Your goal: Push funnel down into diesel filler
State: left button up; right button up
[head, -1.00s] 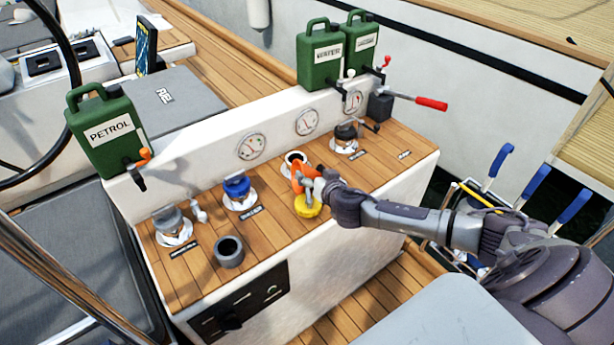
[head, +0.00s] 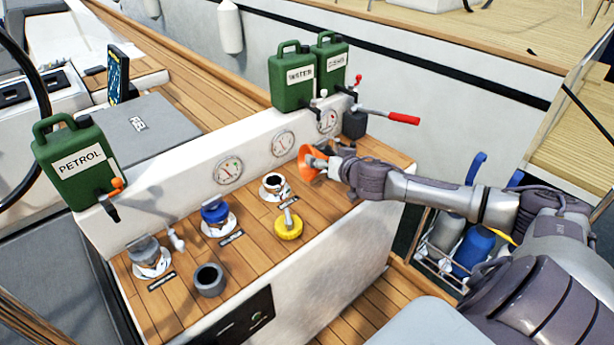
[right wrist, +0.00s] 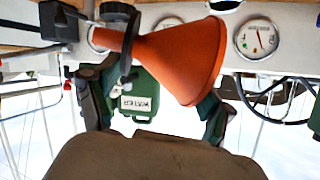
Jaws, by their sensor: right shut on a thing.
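The orange funnel (head: 308,164) is held above the right part of the console, tilted on its side. My right gripper (head: 328,166) is shut on it. In the right wrist view the funnel (right wrist: 182,60) lies between the fingers (right wrist: 160,95), its wide mouth to the right and narrow spout to the left. An open filler (head: 274,186) with a white collar is lower left of the funnel, apart from it. A yellow cap (head: 288,229) lies in front of this filler. The filler labels are too small to read. My left gripper is not in view.
Blue-capped (head: 215,212) and grey-capped (head: 147,250) fillers and a grey cup (head: 208,280) stand on the console's left. Behind are the PETROL (head: 75,165) and WATER (head: 292,78) cans, another green can (head: 331,65) and a red-handled lever (head: 403,118).

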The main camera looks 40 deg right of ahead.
jog(key=r+p, duration=0.1)
jog(key=d+r+p, duration=0.1)
jog(key=r, duration=0.1)
jog(key=d+r+p, duration=0.1)
jog(key=shift+s+r, duration=0.15)
jog(key=shift+s, duration=0.05)
dwell(0.3)
